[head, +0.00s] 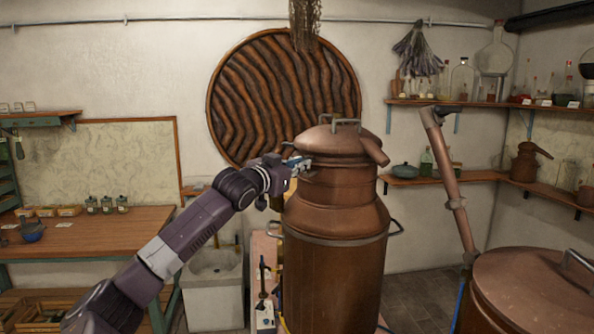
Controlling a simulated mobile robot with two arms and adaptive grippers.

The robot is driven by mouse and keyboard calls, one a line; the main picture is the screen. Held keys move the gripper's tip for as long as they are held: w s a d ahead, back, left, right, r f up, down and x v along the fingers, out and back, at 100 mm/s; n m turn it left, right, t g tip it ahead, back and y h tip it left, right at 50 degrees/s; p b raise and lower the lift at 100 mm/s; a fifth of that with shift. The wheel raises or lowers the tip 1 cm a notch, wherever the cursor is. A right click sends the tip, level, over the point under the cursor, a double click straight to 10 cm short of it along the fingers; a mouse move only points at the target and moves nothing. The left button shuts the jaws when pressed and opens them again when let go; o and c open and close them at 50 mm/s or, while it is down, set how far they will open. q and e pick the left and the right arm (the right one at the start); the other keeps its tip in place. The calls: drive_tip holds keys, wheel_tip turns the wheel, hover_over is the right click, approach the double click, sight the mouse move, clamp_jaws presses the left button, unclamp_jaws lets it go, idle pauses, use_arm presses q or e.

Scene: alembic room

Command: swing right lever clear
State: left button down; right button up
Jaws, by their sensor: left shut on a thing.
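A large copper still pot (334,265) stands in the middle of the head view. Its domed lid (330,141) sits on the neck, with a metal handle on top and a short copper spout stub (374,149) pointing down to the right. My left gripper (299,166) is at the left side of the neck, just below the lid rim. It is shut on a small part there, which looks like a lever; the fingers hide most of it, so I cannot tell which lever it is. No other lever shows clearly. My right gripper is not in view.
A copper pipe (453,190) rises from beside a second copper vessel (535,290) at the lower right. A wooden table (90,237) with small jars stands at the left. Shelves with glass bottles (461,79) line the right wall. A white basin (213,280) stands behind my left arm.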

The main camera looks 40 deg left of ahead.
use_arm(q)
drive_tip(key=w+d+n+g+y, duration=0.1)
drive_tip(key=n+g+y, duration=0.3)
drive_tip(key=w+d+n+g+y+b, duration=0.1)
drive_tip(key=n+g+y, duration=0.3)
drive_tip(key=w+d+n+g+y, duration=0.1)
drive_tip(key=d+n+g+y, duration=0.1)
drive_tip(key=n+g+y, duration=0.1)
drive_tip(key=shift+w+f+n+g+y, duration=0.15)
drive_tip(key=shift+n+g+y, duration=0.1)
drive_tip(key=shift+y, duration=0.25)
drive_tip(key=shift+w+r+n+g+y, duration=0.15)
drive_tip(key=shift+n+y, duration=0.1)
drive_tip(key=shift+y, duration=0.25)
drive_tip(key=g+p, duration=0.1)
drive_tip(key=n+g+p, duration=0.1)
drive_tip(key=shift+w+d+n+y+p, duration=0.1)
drive_tip(key=shift+w+n+y+p, duration=0.2)
drive_tip(key=shift+g+p, duration=0.5)
drive_tip(key=shift+g, duration=0.1)
drive_tip(key=shift+f+n, duration=0.1)
drive_tip(key=shift+n, duration=0.2)
drive_tip(key=c, duration=2)
unclamp_jaws()
drive_tip(key=shift+w, duration=0.1)
drive_tip(key=shift+o, duration=0.2)
